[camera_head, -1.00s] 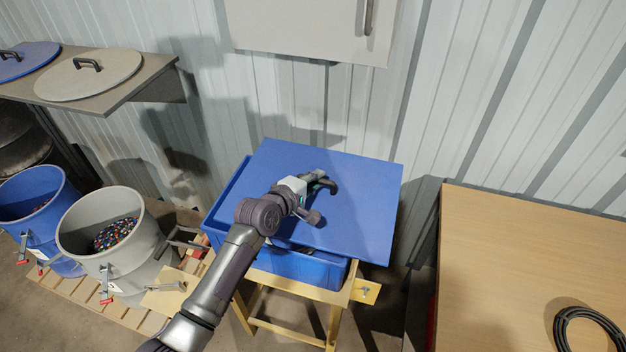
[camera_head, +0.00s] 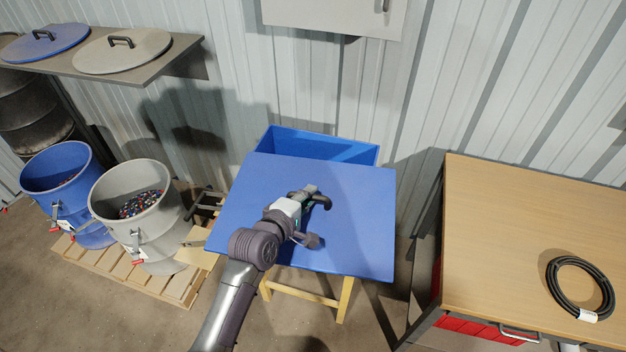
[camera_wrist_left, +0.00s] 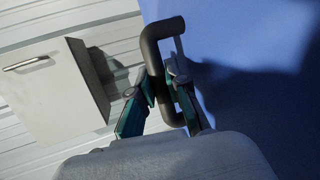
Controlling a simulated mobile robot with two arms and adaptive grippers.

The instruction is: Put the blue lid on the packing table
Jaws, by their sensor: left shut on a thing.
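The blue lid (camera_head: 350,240) is a flat rectangular panel with a black bar handle (camera_head: 325,201). It hangs over the front of the blue crate (camera_head: 320,146), whose back part is uncovered. My left gripper (camera_head: 308,200) is shut on the handle. In the left wrist view the fingers (camera_wrist_left: 160,88) sit on both sides of the handle bar, with the blue panel (camera_wrist_left: 240,60) to the right. My right gripper is out of view.
A black cable coil (camera_head: 552,284) lies on the table's right side. A blue drum (camera_head: 60,180) and a grey drum (camera_head: 130,225) stand on a pallet at left. Round lids lie on a shelf (camera_head: 190,48). A wall cabinet (camera_head: 335,15) hangs above.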

